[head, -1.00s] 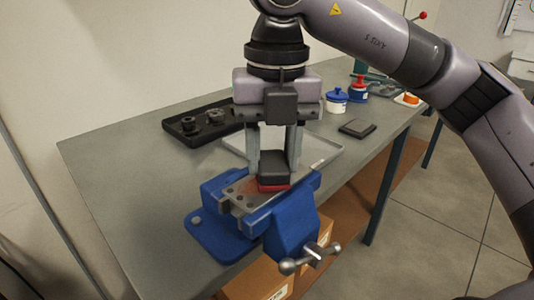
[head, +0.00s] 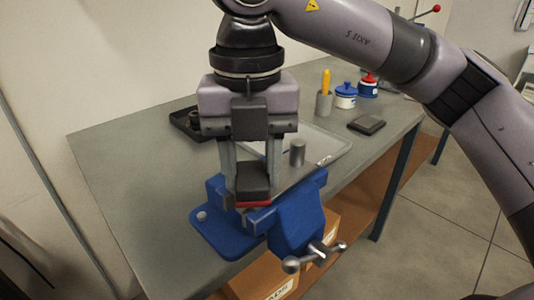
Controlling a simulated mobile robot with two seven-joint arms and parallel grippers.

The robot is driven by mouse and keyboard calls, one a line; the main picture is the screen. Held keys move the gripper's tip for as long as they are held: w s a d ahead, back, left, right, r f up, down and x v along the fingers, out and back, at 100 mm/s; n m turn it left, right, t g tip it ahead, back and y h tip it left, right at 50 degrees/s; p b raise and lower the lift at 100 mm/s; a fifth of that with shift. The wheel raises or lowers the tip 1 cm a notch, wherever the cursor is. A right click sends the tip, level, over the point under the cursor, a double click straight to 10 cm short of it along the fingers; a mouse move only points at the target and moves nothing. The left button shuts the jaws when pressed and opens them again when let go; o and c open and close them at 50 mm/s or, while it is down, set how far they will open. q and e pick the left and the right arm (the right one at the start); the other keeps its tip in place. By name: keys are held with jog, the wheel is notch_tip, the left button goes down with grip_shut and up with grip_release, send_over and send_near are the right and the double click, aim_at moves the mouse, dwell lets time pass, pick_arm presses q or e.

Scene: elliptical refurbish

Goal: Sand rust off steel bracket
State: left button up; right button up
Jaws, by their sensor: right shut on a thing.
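My right gripper (head: 252,178) is shut on a dark sanding block (head: 253,182) with a red underside. It holds the block low over the left part of the steel bracket (head: 288,184), and the block seems to rest on it; exact contact is hard to see. The bracket sits in the jaws of a blue vise (head: 296,226) at the table's front edge. The gripper and block hide much of the bracket, so its rust does not show clearly. My left gripper is not in view.
Behind the vise are a light tray (head: 335,150) and a grey cylinder (head: 297,152). A dark tray (head: 180,124) lies back left. A cup with a yellow-handled tool (head: 324,103), lidded jars (head: 346,98) and a dark pad (head: 367,125) stand back right. The left tabletop is clear.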

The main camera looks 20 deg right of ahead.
jog(key=shift+s+a+f, duration=0.1)
jog(key=shift+s+a, duration=0.2)
jog(key=shift+a, duration=0.4)
jog(key=shift+w+d+r+p, duration=0.1)
jog(key=shift+r+p, duration=2.1)
jog(key=shift+r, duration=0.95)
jog(key=shift+r, duration=0.1)
notch_tip(320, 180, up, 3)
jog(key=shift+f+p, duration=0.1)
jog(key=shift+p, duration=0.9)
